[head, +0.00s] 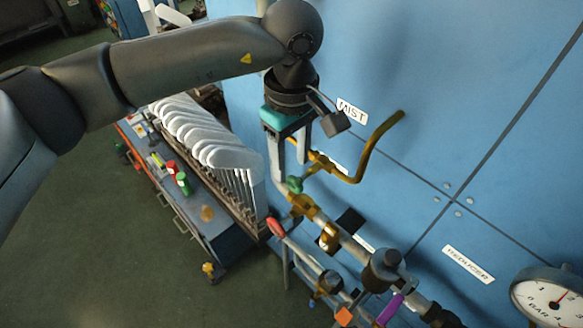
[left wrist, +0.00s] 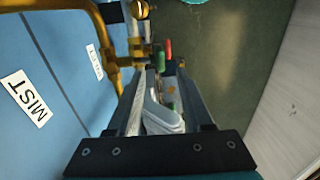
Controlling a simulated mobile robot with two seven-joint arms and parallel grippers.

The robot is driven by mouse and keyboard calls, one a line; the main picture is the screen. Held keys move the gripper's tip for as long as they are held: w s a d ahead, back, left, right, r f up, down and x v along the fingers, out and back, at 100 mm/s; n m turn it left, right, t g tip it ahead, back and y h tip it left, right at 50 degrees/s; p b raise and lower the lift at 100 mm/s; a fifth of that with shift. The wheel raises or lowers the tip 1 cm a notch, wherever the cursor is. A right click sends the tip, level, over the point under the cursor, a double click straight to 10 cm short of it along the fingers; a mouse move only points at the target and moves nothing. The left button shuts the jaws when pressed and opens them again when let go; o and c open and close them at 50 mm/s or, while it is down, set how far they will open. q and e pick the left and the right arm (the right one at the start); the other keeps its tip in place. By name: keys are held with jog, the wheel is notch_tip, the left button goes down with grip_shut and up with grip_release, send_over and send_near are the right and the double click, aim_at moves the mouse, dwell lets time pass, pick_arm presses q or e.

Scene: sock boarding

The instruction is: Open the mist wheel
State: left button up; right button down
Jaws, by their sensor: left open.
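The mist wheel appears to be the small green wheel (head: 294,184) on the brass valve, below the white MIST label (head: 352,110) on the blue wall. In the left wrist view the green part (left wrist: 161,62) shows just past the fingertips, near their middle. My left gripper (head: 291,165) points down with its fingers apart, and its tips are just above the wheel. I cannot tell whether they touch it. The left wrist view shows the gripper (left wrist: 160,75) open with nothing held between the fingers. My right gripper is not in view.
A bent brass pipe (head: 366,165) rises right of the gripper. A red lever (head: 276,227) and pipework sit below. A pressure gauge (head: 549,300) is at lower right. A rack of white sock boards (head: 228,157) stands left on a blue cart (head: 218,236). Green floor is clear at lower left.

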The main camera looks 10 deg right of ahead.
aim_at(291, 175)
pick_arm(q)
jog(key=shift+f+p, duration=0.4)
jog(key=shift+f, duration=1.9)
grip_shut()
